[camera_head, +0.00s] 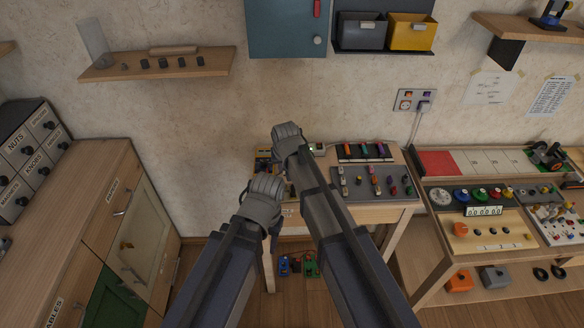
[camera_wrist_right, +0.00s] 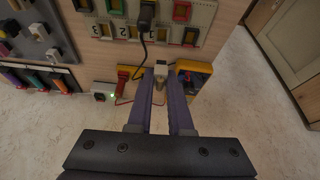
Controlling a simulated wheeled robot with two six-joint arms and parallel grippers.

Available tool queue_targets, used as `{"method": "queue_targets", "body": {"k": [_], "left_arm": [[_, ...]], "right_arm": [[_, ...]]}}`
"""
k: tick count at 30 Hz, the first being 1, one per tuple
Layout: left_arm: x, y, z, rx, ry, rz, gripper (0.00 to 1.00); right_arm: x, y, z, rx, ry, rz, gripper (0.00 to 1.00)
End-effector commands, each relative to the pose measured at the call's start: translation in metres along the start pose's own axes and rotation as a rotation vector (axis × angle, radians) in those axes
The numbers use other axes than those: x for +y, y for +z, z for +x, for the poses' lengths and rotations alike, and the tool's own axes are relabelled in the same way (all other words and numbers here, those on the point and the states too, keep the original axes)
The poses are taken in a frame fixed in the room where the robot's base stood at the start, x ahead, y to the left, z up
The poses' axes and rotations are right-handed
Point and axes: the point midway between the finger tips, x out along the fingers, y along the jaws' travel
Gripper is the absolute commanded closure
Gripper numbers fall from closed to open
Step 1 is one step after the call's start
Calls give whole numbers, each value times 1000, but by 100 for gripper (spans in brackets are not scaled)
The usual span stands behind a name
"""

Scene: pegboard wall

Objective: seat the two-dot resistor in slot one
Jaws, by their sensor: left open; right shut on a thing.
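My right gripper (camera_wrist_right: 160,72) is shut on a small pale grey piece (camera_wrist_right: 160,67), seen end-on between its fingertips in the right wrist view. I cannot make out dots on it. The held piece is apart from these frames in the picture. In the head view my right gripper (camera_head: 288,135) is over the bench's left end. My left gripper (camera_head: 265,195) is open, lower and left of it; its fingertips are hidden.
A grey tray (camera_head: 355,195) of small parts and a dark rack (camera_head: 365,161) of coloured pieces lie right of my arms. A black plug with a cable (camera_wrist_right: 147,14) and yellow-and-dark devices (camera_wrist_right: 205,67) stand close to the right fingers. Floor left of the bench is clear.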

Motion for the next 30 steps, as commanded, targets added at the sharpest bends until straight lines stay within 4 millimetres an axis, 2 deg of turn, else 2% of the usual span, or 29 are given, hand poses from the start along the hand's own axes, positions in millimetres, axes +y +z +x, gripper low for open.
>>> {"method": "queue_targets", "body": {"k": [8, 22, 30], "left_arm": [[1, 0, 9, 0, 0, 0, 50], [5, -3, 51, 0, 0, 0, 50], [5, -3, 55, 0, 0, 0, 50]], "right_arm": [[0, 3, 8, 0, 0, 0, 100], [0, 19, 47, 0, 0, 0, 100], [0, 21, 51, 0, 0, 0, 100]]}}
